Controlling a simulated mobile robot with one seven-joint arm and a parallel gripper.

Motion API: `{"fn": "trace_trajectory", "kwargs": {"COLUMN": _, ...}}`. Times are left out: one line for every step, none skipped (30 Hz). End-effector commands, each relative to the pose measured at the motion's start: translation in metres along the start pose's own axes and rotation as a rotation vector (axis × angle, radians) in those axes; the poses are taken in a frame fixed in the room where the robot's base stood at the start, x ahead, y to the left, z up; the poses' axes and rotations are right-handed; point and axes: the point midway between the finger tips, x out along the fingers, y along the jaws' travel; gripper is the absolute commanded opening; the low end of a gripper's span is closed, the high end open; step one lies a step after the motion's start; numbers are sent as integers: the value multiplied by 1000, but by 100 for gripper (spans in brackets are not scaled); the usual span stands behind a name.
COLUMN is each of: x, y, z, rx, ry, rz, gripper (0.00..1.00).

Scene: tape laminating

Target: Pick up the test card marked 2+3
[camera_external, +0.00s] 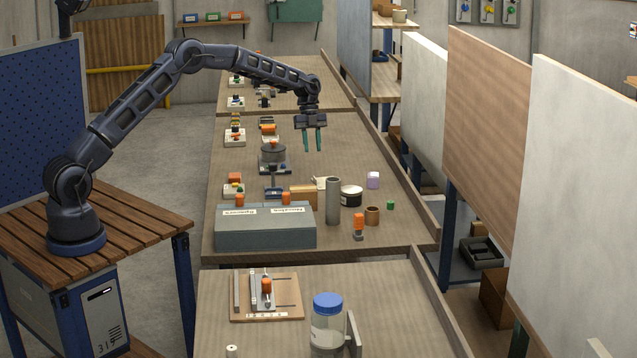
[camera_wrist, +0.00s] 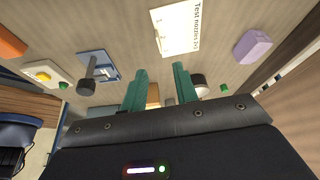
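A pale card (camera_wrist: 180,28) with printed text beginning "Test" lies on the workbench in the wrist view, just beyond my fingertips. In the external view a small cream patch (camera_external: 321,184) behind the grey cylinder may be this card, mostly hidden. My gripper (camera_external: 313,148) hangs above the middle bench with its green fingers pointing down. In the wrist view the fingers (camera_wrist: 160,82) are apart with nothing between them, and they do not touch the card.
A grey cylinder (camera_external: 333,201), a dark jar (camera_external: 351,196) and a lilac block (camera_external: 373,180) stand near the cream patch. A grey box (camera_external: 265,232) is at the bench front. A round dark-topped fixture (camera_external: 272,154) stands left of my gripper. A raised edge (camera_external: 398,176) runs along the right.

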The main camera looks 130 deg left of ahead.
Motion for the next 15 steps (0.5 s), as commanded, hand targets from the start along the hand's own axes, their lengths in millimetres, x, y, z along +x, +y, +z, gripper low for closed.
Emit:
{"fn": "trace_trajectory", "kwargs": {"x": 3, "y": 0, "z": 2, "rx": 1, "ry": 1, "rz": 0, "gripper": 30}}
{"fn": "trace_trajectory", "kwargs": {"x": 4, "y": 0, "z": 2, "rx": 2, "ry": 2, "rz": 0, "gripper": 30}}
{"fn": "trace_trajectory", "kwargs": {"x": 8, "y": 0, "z": 2, "rx": 2, "ry": 1, "rz": 0, "gripper": 30}}
{"fn": "trace_trajectory", "kwargs": {"x": 11, "y": 0, "z": 2, "rx": 2, "ry": 1, "rz": 0, "gripper": 30}}
{"fn": "trace_trajectory", "kwargs": {"x": 14, "y": 0, "z": 2, "rx": 2, "ry": 1, "rz": 1, "gripper": 30}}
{"fn": "trace_trajectory", "kwargs": {"x": 20, "y": 0, "z": 2, "rx": 2, "ry": 2, "rz": 2, "gripper": 30}}
{"fn": "trace_trajectory", "kwargs": {"x": 24, "y": 0, "z": 1, "rx": 1, "ry": 2, "rz": 2, "gripper": 30}}
{"fn": "trace_trajectory", "kwargs": {"x": 29, "y": 0, "z": 1, "rx": 1, "ry": 1, "rz": 2, "gripper": 30}}
{"fn": "trace_trajectory", "kwargs": {"x": 35, "y": 0, "z": 1, "rx": 1, "ry": 1, "rz": 2, "gripper": 30}}
{"fn": "trace_trajectory", "kwargs": {"x": 39, "y": 0, "z": 1, "rx": 1, "ry": 1, "rz": 2, "gripper": 30}}
{"fn": "trace_trajectory", "kwargs": {"x": 43, "y": 0, "z": 1, "rx": 1, "ry": 1, "rz": 2, "gripper": 30}}
{"fn": "trace_trajectory", "kwargs": {"x": 48, "y": 0, "z": 1, "rx": 1, "ry": 1, "rz": 1, "gripper": 30}}
{"fn": "trace_trajectory", "kwargs": {"x": 50, "y": 0, "z": 1, "rx": 0, "ry": 0, "rz": 0, "gripper": 30}}
{"fn": "trace_trajectory", "kwargs": {"x": 53, "y": 0, "z": 1, "rx": 0, "ry": 0, "rz": 0, "gripper": 30}}
{"fn": "trace_trajectory", "kwargs": {"x": 55, "y": 0, "z": 1, "rx": 0, "ry": 1, "rz": 0, "gripper": 30}}
